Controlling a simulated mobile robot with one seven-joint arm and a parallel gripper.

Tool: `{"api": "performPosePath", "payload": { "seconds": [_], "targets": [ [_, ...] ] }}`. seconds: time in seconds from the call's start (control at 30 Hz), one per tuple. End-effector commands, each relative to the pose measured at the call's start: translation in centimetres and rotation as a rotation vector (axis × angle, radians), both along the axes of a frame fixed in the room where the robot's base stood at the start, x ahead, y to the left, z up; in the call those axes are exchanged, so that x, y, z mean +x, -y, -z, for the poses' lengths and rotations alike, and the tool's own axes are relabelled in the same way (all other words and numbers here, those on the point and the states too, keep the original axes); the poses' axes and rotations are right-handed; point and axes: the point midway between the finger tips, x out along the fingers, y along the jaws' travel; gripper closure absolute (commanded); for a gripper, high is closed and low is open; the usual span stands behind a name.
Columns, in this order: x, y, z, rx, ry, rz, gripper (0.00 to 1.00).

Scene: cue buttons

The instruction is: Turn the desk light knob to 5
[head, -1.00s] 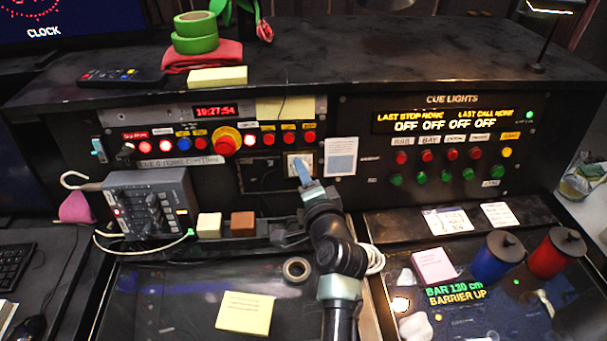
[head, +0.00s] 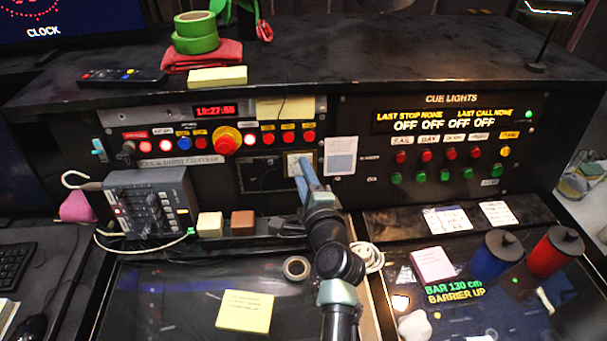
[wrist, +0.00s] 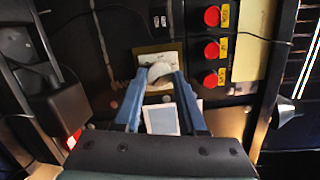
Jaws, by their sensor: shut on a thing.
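The desk light knob (wrist: 160,71) is a pale, rounded knob on a light plate set in the black console front. In the wrist view it sits between the two blue fingers of my gripper (wrist: 157,80), which are shut on it. In the head view my gripper (head: 302,166) reaches up to the light plate (head: 292,158), below the row of red buttons, and its fingers largely hide the knob. Any numbers around the knob are too small to read.
Red buttons (head: 309,137) run just above the plate, with a large red-and-yellow button (head: 227,140) to the left. A white-blue card (head: 341,155) is close at the right. A grey fader box (head: 150,205) stands at lower left. The cue lights panel (head: 450,150) is at right.

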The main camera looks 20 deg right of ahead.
Motion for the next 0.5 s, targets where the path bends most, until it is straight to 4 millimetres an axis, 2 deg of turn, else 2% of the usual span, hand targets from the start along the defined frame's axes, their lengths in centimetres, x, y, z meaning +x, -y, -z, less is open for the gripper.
{"api": "performPosePath", "payload": {
  "seconds": [0.3,0.33,0.47,0.5],
  "targets": [
    [-0.02,0.01,0.05,0.005,0.0,0.0,1.0],
    [-0.02,0.01,0.05,0.005,0.0,0.0,0.54],
    [0.0,0.0,0.04,0.004,0.0,0.0,0.31],
    [0.0,0.0,0.04,0.003,-0.001,0.0,0.3]
  ]
}}
